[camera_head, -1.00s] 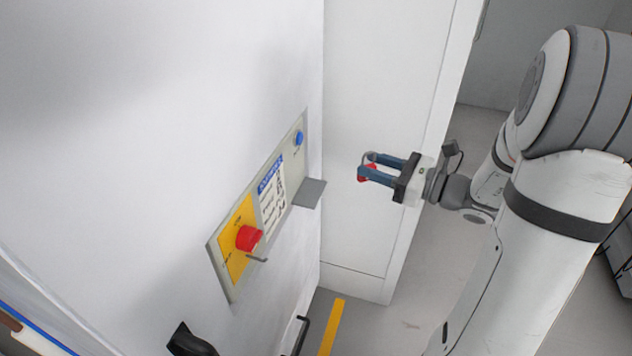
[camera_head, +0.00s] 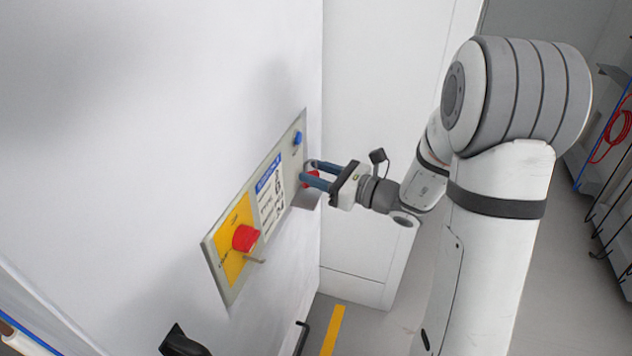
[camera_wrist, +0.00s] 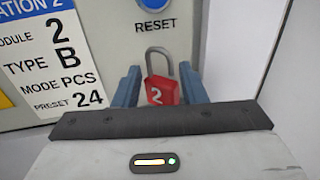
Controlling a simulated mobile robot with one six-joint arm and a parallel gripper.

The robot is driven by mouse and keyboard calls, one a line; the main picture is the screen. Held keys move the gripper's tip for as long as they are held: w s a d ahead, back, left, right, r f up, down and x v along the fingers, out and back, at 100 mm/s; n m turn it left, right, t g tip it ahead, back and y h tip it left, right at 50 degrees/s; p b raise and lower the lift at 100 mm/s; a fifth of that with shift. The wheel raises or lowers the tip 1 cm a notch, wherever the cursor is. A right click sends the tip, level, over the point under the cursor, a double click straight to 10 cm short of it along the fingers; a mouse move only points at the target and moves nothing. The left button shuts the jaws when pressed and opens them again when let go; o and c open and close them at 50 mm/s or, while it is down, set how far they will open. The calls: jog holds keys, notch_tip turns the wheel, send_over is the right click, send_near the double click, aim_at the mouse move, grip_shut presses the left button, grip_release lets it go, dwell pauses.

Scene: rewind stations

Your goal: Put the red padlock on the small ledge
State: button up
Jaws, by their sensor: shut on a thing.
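The red padlock (camera_wrist: 162,90) is between my fingers in the wrist view, its grey shackle open and upward, a white "2" on its face. It also shows in the head view (camera_head: 312,180). My gripper (camera_head: 314,174) is shut on it, close to the station panel. The small ledge (camera_head: 307,198) is a grey plate on the wall at the panel's right end. It is partly hidden behind the padlock and fingers. The padlock appears just above the ledge; I cannot tell whether they touch.
The station panel (camera_head: 211,243) has a blue reset button (camera_head: 297,138), a printed label (camera_head: 271,200) and a red knob (camera_head: 245,238) on yellow. A white wall or door (camera_head: 365,110) stands behind my gripper. A yellow stripe (camera_head: 332,330) marks the floor.

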jog(key=shift+f, duration=0.95)
jog(key=shift+w+a+f, duration=0.1)
jog(key=shift+w+a, duration=0.05)
jog(key=shift+a, duration=0.05)
jog(key=shift+f+b, duration=0.25)
jog(key=shift+b, duration=0.1)
jog(key=o, duration=1)
jog(key=shift+r, duration=0.2)
